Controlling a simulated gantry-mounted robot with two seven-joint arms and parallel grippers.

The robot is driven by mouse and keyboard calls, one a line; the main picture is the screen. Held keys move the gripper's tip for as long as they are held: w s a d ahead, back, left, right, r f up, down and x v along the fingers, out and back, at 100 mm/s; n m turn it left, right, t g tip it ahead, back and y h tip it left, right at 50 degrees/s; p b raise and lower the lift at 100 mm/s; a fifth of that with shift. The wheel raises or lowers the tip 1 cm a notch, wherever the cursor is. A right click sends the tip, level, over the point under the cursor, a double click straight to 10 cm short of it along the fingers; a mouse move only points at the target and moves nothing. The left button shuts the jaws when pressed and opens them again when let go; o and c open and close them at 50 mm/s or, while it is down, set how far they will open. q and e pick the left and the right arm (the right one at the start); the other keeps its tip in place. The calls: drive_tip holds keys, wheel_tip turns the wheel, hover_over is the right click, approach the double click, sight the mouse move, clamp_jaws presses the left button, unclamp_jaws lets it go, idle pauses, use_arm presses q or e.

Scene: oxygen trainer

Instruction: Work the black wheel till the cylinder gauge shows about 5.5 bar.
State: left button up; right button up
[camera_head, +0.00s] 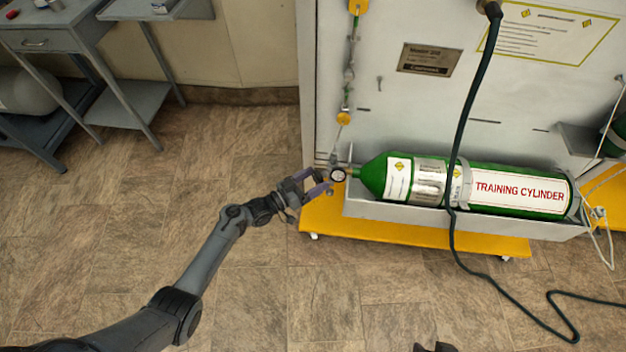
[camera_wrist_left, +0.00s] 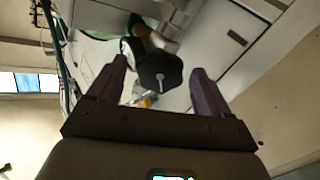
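The green training cylinder (camera_head: 520,193) lies on its side in a grey cradle on a yellow wheeled base. The round cylinder gauge (camera_head: 338,174) sits at its left end; its reading is too small to make out. In the left wrist view the black wheel (camera_wrist_left: 160,74) is in front of my left gripper (camera_wrist_left: 163,82), between its two spread fingers, which seem not to touch it. The gauge (camera_wrist_left: 133,50) shows edge-on behind the wheel there. In the head view my left gripper (camera_head: 322,182) is open just left of the gauge. My right gripper is not clearly seen.
A dark hose (camera_head: 457,160) hangs over the cylinder and trails across the floor at right. A pale panel with a sign (camera_head: 548,33) stands behind. A grey side table (camera_head: 45,42) is at upper left. The floor left of the base is clear.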

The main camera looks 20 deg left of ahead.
use_arm(q)
drive_tip(key=shift+s+a+p, duration=0.25)
drive_tip(key=shift+s+p, duration=0.05)
drive_tip(key=shift+s, duration=0.05)
drive_tip(key=p+v, duration=0.3)
drive_tip(key=v, duration=0.7)
drive_tip(key=shift+p, duration=0.3)
idle(1.9)
drive_tip(key=shift+w, duration=0.1)
